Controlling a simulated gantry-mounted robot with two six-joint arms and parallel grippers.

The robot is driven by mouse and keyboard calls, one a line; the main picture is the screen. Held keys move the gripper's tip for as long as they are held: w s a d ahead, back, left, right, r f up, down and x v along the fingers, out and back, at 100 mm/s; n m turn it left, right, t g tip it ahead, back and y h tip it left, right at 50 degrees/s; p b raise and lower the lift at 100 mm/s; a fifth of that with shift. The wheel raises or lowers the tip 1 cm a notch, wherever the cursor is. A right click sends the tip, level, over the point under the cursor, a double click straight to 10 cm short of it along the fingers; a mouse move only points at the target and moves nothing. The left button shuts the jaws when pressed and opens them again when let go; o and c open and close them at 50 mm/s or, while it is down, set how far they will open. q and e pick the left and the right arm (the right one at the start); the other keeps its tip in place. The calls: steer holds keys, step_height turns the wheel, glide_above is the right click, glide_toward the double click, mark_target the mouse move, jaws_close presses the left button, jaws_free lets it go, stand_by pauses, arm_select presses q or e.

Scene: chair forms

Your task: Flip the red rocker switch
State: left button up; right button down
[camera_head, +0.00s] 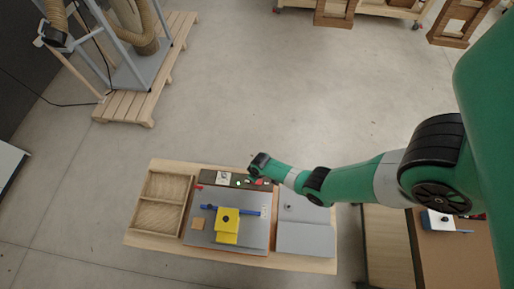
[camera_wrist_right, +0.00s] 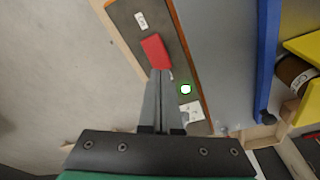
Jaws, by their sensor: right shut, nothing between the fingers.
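The red rocker switch (camera_wrist_right: 155,51) is a red block on a dark strip in the right wrist view. It shows small in the head view (camera_head: 259,181), on the strip along the far side of the table. My right gripper (camera_wrist_right: 162,73) is shut and empty. Its fingertips are at the switch's near edge; I cannot tell whether they touch it. In the head view my right gripper (camera_head: 252,173) is over the strip, its fingers too small to make out. Which way the switch is tipped is unclear. My left gripper is not in view.
A white button with a green ring (camera_wrist_right: 186,89) and a white plate (camera_wrist_right: 190,111) are close beside the fingers. A yellow block (camera_head: 227,225) and blue bar (camera_head: 213,208) lie on the grey panel (camera_head: 256,231). A wooden tray (camera_head: 161,203) is left, a grey box (camera_head: 305,237) right.

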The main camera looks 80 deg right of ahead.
steer(key=shift+f+b, duration=1.25)
stand_by(0.9)
stand_by(0.4)
